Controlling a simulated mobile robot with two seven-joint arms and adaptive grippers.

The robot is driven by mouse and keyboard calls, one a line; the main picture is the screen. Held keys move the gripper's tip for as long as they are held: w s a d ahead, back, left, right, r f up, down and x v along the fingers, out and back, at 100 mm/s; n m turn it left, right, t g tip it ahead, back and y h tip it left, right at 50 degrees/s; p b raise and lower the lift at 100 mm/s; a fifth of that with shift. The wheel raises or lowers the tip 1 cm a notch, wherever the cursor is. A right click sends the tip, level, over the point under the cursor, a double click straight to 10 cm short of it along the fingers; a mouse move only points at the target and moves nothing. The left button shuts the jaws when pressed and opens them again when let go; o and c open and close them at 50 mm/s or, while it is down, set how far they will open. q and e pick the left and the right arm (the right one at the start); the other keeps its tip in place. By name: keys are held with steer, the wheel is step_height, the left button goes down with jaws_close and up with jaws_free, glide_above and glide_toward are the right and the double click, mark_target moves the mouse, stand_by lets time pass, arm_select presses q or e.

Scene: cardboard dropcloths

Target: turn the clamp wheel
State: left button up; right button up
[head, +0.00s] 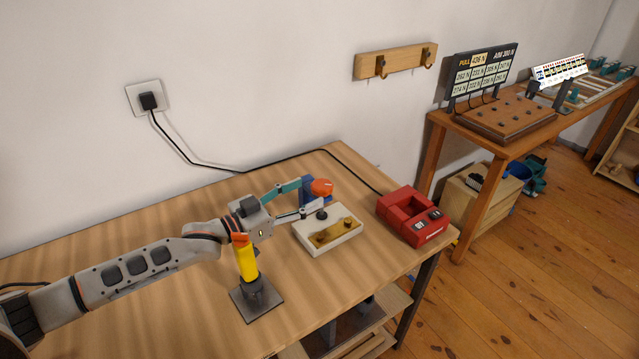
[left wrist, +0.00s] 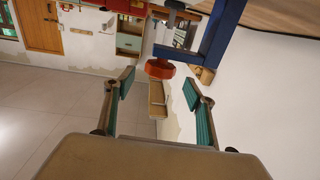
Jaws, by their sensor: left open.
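The clamp wheel (head: 322,187) is a round orange-red knob beside a dark blue clamp frame (head: 306,190) near the back of the wooden table. In the left wrist view the wheel (left wrist: 160,69) shows ahead of the jaws, with the blue frame (left wrist: 222,35) to its right. My left gripper (head: 309,196) is open, and its teal-padded fingers point at the wheel. In the left wrist view the fingertips (left wrist: 158,86) stand apart on either side of the wheel's line. I cannot tell whether they touch it. The right gripper is not in view.
A white block with a brass piece (head: 345,240) lies close to the fingers. A red charger (head: 413,216) sits at the table's right, its cord running to the wall socket (head: 148,101). A yellow-handled tool (head: 247,265) stands on a grey plate below my arm.

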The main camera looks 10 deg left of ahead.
mark_target(313, 190)
arm_select(q)
steer(key=x, duration=0.6)
steer(key=c, duration=1.1)
